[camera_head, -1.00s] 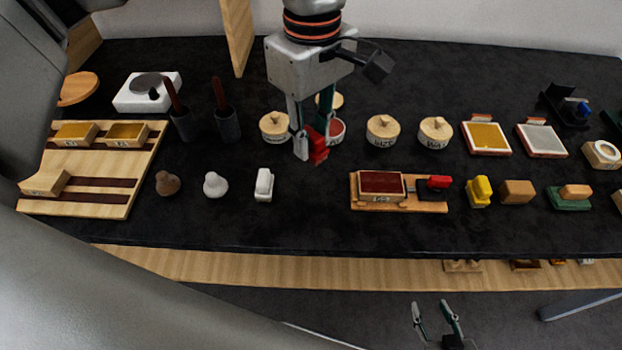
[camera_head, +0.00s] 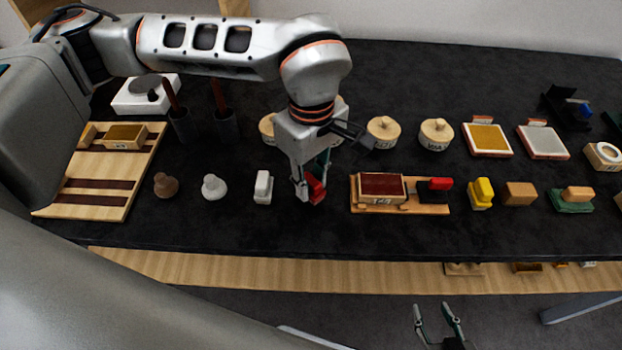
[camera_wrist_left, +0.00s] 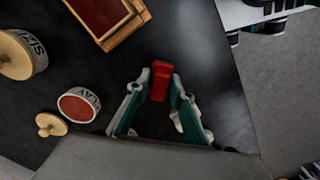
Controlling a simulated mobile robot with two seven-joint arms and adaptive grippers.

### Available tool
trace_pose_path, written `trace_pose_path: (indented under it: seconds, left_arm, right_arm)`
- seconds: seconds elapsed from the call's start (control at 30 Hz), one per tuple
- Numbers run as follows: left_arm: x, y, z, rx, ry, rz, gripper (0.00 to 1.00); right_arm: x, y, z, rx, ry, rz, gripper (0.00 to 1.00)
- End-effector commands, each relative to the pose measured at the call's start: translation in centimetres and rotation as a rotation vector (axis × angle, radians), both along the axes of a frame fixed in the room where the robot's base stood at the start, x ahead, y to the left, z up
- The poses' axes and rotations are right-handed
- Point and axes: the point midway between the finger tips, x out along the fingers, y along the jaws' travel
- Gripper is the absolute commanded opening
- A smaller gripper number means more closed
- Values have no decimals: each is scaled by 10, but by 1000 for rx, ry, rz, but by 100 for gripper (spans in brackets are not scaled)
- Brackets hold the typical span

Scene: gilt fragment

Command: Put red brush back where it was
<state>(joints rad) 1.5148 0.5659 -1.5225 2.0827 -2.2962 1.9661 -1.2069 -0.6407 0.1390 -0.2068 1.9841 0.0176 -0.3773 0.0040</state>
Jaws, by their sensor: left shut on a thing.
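The red brush (camera_head: 318,191) is between the fingertips of my left gripper (camera_head: 309,189), which is shut on it. In the left wrist view the red brush (camera_wrist_left: 160,80) shows between the two fingers (camera_wrist_left: 158,92). It is over the dark table top, in the gap between the white block (camera_head: 263,187) and the wooden tray (camera_head: 399,208). I cannot tell whether it touches the table. My right gripper (camera_head: 437,318) is open and empty, in front of the table's front edge.
The tray carries a dark red pad box (camera_head: 382,187) and a black block with a red part (camera_head: 437,190). A yellow brush (camera_head: 480,193) and wooden block (camera_head: 520,193) stand right of it. An open jar marked CLAY (camera_wrist_left: 78,104) lies behind, its lid (camera_wrist_left: 50,124) beside it.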

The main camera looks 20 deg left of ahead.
Motion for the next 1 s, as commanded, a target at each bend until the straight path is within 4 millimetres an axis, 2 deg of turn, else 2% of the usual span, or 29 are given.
trace_pose_path:
  seconds: [0.2, 0.23, 0.3, 0.6, 0.73, 0.87, 1.0]
  left_arm:
    - [0, 0, -4, 0, 1, 0, 2]
    - [0, 0, -3, 0, 0, 0, 27]
    - [0, 0, -3, 0, 0, 0, 38]
    - [0, 0, -2, 0, 0, 0, 38]
    - [1, 0, 5, -1, -3, 0, 38]
    - [1, 0, 24, -1, -6, 0, 38]
    - [1, 0, 54, -1, -6, 1, 38]
  right_arm:
    - [0, 0, -2, 0, 1, 0, 40]
    - [0, 0, -2, -1, 0, 1, 40]
    - [0, 0, -1, -1, 0, 0, 40]
    - [1, 0, 0, -2, -2, 0, 40]
    - [1, 0, 3, 0, -3, 0, 40]
    - [1, 0, 3, 1, -4, 0, 40]
    - [1, 0, 3, 1, -2, 0, 40]
